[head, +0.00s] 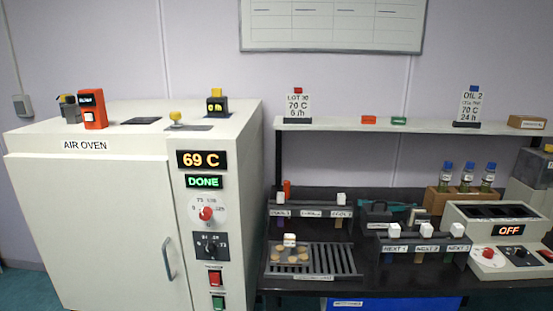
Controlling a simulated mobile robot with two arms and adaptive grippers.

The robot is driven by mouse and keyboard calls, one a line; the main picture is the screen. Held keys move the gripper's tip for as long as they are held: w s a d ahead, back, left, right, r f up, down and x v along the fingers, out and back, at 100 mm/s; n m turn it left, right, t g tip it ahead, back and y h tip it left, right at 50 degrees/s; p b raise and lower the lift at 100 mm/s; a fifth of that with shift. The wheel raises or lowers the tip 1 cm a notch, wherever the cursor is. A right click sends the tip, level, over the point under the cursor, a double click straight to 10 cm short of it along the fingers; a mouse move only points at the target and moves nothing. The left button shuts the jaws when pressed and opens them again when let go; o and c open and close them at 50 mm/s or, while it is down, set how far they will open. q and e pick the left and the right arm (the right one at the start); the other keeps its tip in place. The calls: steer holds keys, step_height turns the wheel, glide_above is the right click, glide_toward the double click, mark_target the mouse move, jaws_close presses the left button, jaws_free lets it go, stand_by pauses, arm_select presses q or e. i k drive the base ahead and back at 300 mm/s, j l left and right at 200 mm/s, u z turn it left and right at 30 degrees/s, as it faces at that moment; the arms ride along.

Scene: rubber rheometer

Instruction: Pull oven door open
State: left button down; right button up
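The air oven (235,130) is a large white cabinet at the left of the head view. Its door (90,220) fills most of the front and looks closed, with an "AIR OVEN" label above it. A grey vertical door handle (169,258) sits near the door's right edge. The oven panel shows "69 C" (205,159) and "DONE" (204,182), with dials and red and green switches below. Neither of my grippers shows in the head view.
A dark bench right of the oven holds a slotted rack (335,262) with round samples, labelled racks, bottles (467,172) and a device reading "OFF" (508,230). A white shelf (420,126) with sign cards runs above. Small items stand on the oven top, including an orange-red box (92,109).

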mark_target(105, 229)
steer(key=u, duration=0.75)
steer(key=i+j+u, duration=0.15)
steer(key=u, duration=0.25)
steer(key=i+j+u, duration=0.25)
steer(key=u, duration=0.2)
